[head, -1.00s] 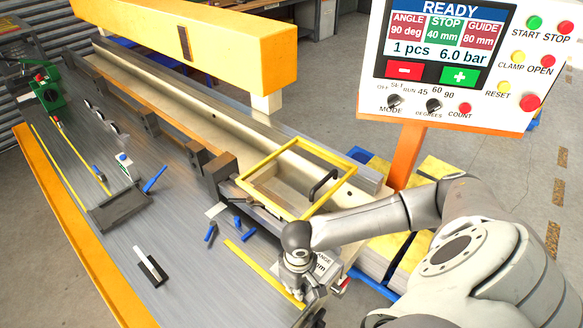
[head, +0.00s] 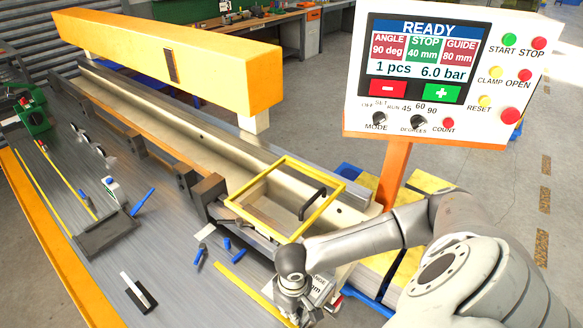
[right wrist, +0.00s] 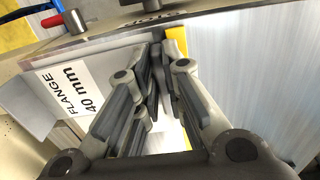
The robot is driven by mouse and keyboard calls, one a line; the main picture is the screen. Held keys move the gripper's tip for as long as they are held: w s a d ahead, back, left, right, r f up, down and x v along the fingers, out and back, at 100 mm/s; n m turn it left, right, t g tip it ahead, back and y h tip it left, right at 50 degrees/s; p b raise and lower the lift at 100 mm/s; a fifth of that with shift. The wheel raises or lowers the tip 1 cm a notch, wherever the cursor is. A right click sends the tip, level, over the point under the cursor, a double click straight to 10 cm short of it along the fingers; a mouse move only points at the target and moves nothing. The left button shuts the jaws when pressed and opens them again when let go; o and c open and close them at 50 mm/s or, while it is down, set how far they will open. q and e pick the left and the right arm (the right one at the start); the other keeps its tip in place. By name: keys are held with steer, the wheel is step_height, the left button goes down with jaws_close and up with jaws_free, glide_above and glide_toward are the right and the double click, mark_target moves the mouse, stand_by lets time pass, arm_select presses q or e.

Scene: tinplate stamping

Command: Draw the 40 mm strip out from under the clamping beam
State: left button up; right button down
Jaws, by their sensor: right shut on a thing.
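The orange clamping beam (head: 170,62) spans the back of the machine in the head view, raised above the long pale bed. My right gripper (head: 298,314) is low at the front edge of the table, beside the bed's near end. The right wrist view shows its fingertips (right wrist: 158,52) closed together on something thin, seen almost edge-on; I take it as the strip, but its outline is hidden by the fingers. A pale plate with a "FLANGE 40 mm" label (right wrist: 68,90) is just left of the fingers. My left gripper is out of view.
A yellow-rimmed guard frame (head: 284,197) with a black handle stands over the bed's near end. The control panel (head: 437,80) reads READY, stop 40 mm. Blue pens, a black tray (head: 105,233) and a black block (head: 139,292) lie on the metal table.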

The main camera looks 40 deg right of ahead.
steer(key=shift+s, duration=0.15)
steer(key=c, duration=1.5)
jaws_free()
steer(key=shift+o, duration=0.2)
step_height(320, 180, up, 12)
steer(key=shift+s+f, duration=0.1)
